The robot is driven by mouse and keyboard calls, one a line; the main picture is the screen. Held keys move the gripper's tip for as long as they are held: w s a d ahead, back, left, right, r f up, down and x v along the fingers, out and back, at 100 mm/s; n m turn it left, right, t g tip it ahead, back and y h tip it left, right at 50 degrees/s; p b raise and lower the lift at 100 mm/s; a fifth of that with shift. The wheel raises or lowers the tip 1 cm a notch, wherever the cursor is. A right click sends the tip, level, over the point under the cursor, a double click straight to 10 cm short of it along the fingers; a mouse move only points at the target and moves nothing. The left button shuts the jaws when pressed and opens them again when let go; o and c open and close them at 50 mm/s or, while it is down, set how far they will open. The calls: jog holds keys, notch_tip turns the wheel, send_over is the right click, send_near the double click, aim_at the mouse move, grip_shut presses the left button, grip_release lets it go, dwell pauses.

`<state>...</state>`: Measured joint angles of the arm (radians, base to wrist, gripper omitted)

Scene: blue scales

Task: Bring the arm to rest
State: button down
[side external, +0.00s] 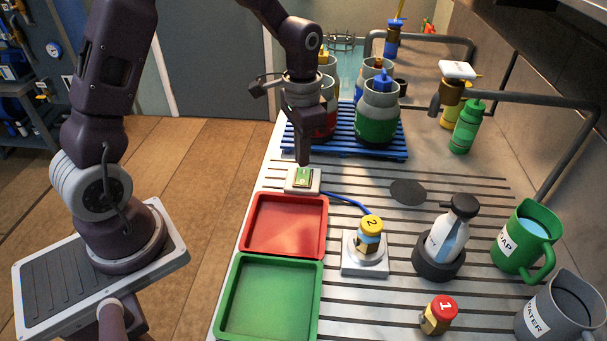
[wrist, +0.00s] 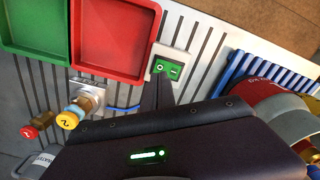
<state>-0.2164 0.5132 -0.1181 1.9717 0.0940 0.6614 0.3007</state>
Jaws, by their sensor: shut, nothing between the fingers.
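Just below the fingertips sits a small white box with a green switch plate (side external: 303,179). In the wrist view my fingertips (wrist: 157,80) lie close to this switch box (wrist: 171,68). I cannot tell whether they touch it.
The red tray (side external: 286,225) and green tray (side external: 268,298) lie nearest my base. A dispenser (side external: 449,238), jugs (side external: 527,240) and a blue rack (side external: 346,140) surround the counter.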

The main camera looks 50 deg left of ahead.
jog(key=shift+r, duration=1)
